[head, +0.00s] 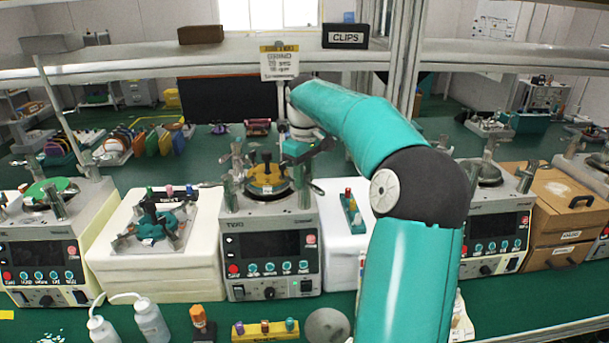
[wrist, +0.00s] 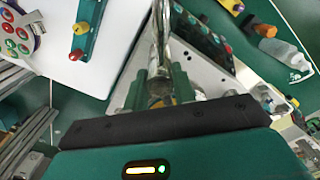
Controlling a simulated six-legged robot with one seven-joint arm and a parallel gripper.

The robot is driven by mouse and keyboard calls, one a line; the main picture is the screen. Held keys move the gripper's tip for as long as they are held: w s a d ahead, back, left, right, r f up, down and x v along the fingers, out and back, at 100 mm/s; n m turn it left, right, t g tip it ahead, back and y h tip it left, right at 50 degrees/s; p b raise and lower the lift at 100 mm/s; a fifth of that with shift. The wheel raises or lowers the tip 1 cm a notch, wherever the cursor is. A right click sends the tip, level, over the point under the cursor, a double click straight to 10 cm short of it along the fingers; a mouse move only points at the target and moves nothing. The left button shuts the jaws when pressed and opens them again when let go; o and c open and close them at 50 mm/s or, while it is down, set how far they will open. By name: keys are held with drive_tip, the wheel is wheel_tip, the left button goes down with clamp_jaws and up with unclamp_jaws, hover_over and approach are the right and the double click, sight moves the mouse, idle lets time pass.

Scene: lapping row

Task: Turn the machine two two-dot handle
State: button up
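Machine two (head: 268,245), a grey box with a dark screen and a row of buttons, stands in the middle of the head view. Chrome handles and posts, including the left post (head: 230,185), stand around its yellow-brown plate (head: 266,180). I cannot make out dots on any handle. My gripper (head: 300,150) is above the right back part of the machine's top. In the wrist view my gripper's teal fingers (wrist: 158,80) stand apart, with a chrome handle (wrist: 160,35) reaching in between them. Contact with it cannot be told. The machine's panel (wrist: 205,40) shows beyond.
A white stand (head: 150,250) with a teal fixture is left of the machine. A narrower white block (head: 343,262) with a teal peg strip is on its right. Other machines (head: 492,240) flank the row. Bottles (head: 150,322) and a yellow peg rack (head: 264,332) sit in front.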

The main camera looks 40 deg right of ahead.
clamp_jaws()
